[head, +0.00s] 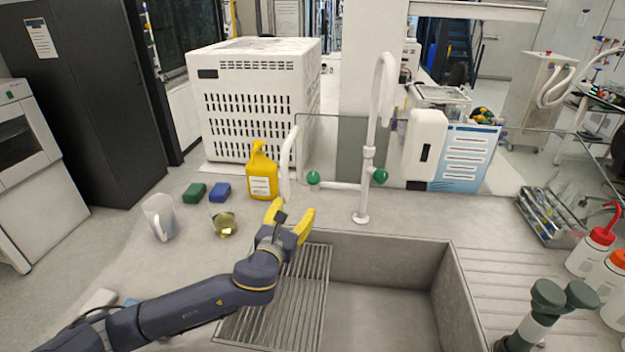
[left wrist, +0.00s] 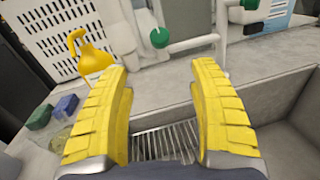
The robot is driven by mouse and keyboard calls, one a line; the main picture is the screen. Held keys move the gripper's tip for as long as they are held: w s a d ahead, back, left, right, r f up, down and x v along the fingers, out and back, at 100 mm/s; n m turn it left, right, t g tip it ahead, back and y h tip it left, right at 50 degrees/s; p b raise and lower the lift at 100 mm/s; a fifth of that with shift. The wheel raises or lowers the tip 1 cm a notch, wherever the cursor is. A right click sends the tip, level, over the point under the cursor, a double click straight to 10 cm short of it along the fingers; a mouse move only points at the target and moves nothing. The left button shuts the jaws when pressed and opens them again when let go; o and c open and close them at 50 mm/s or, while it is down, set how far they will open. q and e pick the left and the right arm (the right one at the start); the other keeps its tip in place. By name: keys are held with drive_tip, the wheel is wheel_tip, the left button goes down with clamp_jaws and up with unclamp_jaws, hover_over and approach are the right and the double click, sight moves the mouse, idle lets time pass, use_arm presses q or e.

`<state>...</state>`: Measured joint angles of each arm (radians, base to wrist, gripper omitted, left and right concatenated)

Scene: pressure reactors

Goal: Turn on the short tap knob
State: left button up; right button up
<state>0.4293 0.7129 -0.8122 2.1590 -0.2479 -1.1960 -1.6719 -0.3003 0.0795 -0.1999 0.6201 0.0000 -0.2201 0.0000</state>
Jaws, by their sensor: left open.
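The white short tap (head: 285,165) stands behind the sink, its curved spout at the left. A round green knob (head: 313,178) sits on its horizontal pipe; it also shows in the left wrist view (left wrist: 159,38). A second green knob (head: 380,175) is on the tall white tap (head: 370,130), also seen at the top of the left wrist view (left wrist: 249,3). My left gripper (head: 291,210) is open and empty over the sink's back left edge, in front of and below the short tap knob. In the left wrist view the knob lies beyond the gap between my fingers (left wrist: 160,68). My right gripper is out of view.
The grey sink (head: 450,270) has a metal rack (head: 300,295) at its left. A yellow bottle (head: 260,175), a beaker (head: 224,222), a jug (head: 160,218) and green and blue blocks stand left of my gripper. A glass panel (head: 335,140) rises behind the taps.

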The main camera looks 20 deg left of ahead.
sight(312, 181)
use_arm(q)
drive_tip(key=w, duration=1.6)
drive_tip(key=shift+w+d, duration=0.15)
drive_tip(key=shift+w, duration=0.25)
drive_tip(key=c, duration=1.2)
